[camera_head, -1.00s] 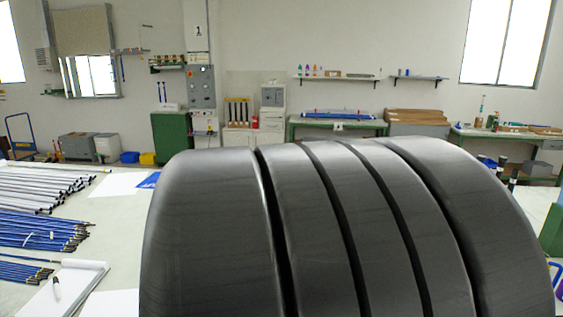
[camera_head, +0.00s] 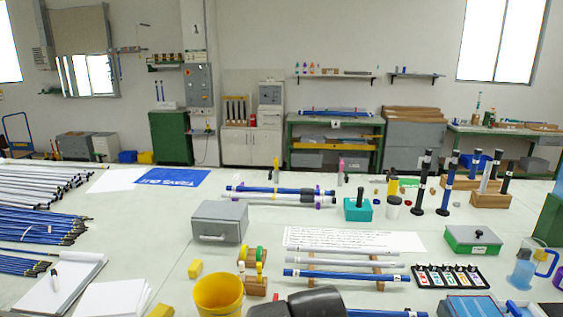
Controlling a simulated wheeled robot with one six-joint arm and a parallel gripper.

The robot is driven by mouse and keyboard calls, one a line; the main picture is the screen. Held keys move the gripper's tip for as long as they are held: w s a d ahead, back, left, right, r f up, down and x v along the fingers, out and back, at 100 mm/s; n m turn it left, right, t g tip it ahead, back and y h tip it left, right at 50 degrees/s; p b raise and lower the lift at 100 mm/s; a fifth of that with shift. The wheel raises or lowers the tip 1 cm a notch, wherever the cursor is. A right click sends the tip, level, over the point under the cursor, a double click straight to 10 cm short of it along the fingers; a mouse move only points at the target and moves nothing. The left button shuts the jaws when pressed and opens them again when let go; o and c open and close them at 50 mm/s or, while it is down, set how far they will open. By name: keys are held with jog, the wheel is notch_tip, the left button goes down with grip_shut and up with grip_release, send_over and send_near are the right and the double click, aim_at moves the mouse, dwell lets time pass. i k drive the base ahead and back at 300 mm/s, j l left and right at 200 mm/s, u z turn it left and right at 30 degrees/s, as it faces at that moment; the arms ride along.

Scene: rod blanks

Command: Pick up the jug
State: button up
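A clear blue jug (camera_head: 523,267) with a blue handle on its right side stands upright on the white table at the far right. Nothing touches its handle in this view. Dark rounded parts of my arm show at the bottom middle, well to the left of the jug. My gripper does not show, so its fingers cannot be judged.
Left of the jug are a tray of small coloured pieces (camera_head: 450,276) and a green box (camera_head: 473,240). A purple item (camera_head: 558,278) is close on its right. Blue boxes (camera_head: 472,306) lie in front. A yellow bucket (camera_head: 219,296) stands further left.

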aim_at(533, 251)
jog(key=k+l+z, duration=0.15)
jog(key=l, duration=0.15)
jog(key=i+j+z, duration=0.1)
jog(key=j, duration=0.2)
jog(key=k+l, duration=0.25)
jog(key=z, duration=1.4)
jog(key=k+l, duration=0.05)
